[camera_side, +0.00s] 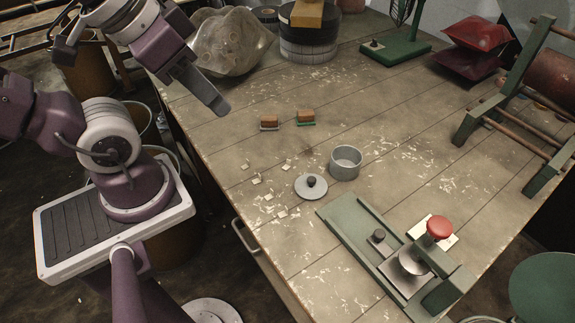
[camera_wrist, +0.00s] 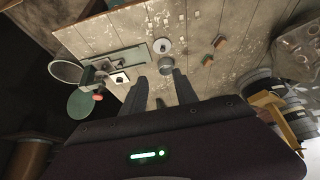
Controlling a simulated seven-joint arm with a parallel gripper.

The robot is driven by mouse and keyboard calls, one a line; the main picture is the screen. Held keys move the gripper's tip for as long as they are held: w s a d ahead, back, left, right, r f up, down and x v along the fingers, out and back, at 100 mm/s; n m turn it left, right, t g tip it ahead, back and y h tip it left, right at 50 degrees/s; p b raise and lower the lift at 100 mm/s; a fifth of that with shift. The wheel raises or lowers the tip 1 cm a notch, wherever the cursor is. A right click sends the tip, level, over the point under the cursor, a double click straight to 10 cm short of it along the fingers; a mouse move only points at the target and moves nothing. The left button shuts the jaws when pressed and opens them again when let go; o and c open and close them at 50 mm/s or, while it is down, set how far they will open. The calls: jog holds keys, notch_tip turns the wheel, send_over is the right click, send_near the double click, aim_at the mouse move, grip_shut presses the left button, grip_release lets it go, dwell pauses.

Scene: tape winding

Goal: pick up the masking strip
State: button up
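Several small pale pieces (camera_side: 256,181) lie scattered on the worktable, left of a round lid. They also show in the wrist view near the top (camera_wrist: 166,21). They may be masking strips, but they are too small to tell, and I see no clearer strip. My gripper (camera_side: 221,108) hangs above the table's left side in the side view, high and well apart from the pieces. In the wrist view its two fingers (camera_wrist: 159,77) stand apart with nothing held between them.
A grey lid (camera_side: 311,187) and an open round tin (camera_side: 345,162) stand mid-table. Two small brushes (camera_side: 306,117) lie behind them. A green fixture with a red knob (camera_side: 439,227) occupies the front right. A drum (camera_side: 308,42) and a crumpled translucent bag (camera_side: 230,42) stand at the back.

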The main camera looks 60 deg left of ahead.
jog(key=shift+w, duration=0.1)
jog(key=shift+c, duration=0.5)
jog(key=n+g, duration=0.6)
jog(key=n, duration=1.5)
send_over(290, 166)
jog(key=w, duration=0.1)
notch_tip(290, 166, down, 25)
jog(key=shift+n+g, duration=0.3)
jog(key=shift+n, duration=0.1)
jog(key=f, duration=0.9)
jog(key=shift+s+a+f, duration=0.15)
jog(key=shift+s+f, duration=0.1)
jog(key=shift+s, duration=0.1)
jog(key=shift+c, duration=0.5)
grip_shut()
